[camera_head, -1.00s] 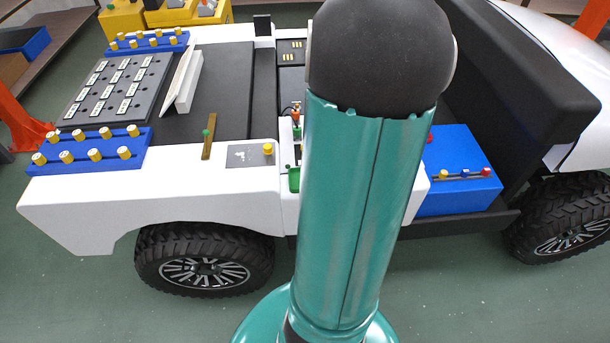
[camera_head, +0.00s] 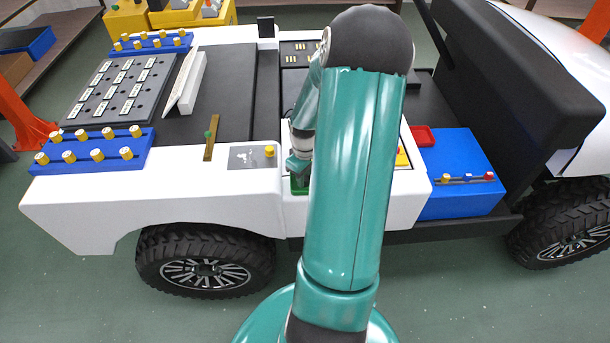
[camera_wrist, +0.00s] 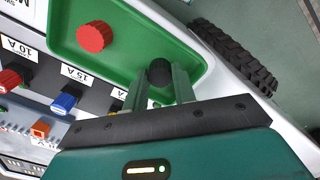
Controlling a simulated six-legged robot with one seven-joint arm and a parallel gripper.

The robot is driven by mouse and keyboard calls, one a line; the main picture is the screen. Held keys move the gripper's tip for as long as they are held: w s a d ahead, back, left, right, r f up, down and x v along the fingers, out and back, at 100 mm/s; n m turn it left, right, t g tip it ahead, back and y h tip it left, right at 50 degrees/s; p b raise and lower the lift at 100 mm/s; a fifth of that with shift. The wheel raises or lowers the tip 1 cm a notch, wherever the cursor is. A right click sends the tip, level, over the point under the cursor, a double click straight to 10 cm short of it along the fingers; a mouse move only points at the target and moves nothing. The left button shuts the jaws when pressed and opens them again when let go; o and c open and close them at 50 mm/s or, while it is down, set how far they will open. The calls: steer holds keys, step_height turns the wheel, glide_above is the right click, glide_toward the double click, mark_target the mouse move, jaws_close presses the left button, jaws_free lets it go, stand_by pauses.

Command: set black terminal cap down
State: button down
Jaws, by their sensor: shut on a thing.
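In the wrist view, my gripper (camera_wrist: 160,85) is shut on the black terminal cap (camera_wrist: 159,72), a small round ribbed cap held between the two finger ends. The cap is over the right part of a green tray (camera_wrist: 120,52). I cannot tell whether it touches the tray floor. A red cap (camera_wrist: 94,37) lies in the tray to its left. In the head view, the green tray (camera_head: 299,186) shows only in part below my gripper, and my arm hides much of the area around it.
Beside the tray, a panel with labels carries a red fuse (camera_wrist: 12,80), a blue fuse (camera_wrist: 65,99) and an orange piece (camera_wrist: 41,129). The cart's white side edge and a tyre (camera_wrist: 235,55) are beyond the tray. A blue box (camera_head: 460,190) stands right of my arm.

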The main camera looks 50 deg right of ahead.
steer(key=shift+f, duration=0.1)
steer(key=c, duration=1.1)
jaws_free()
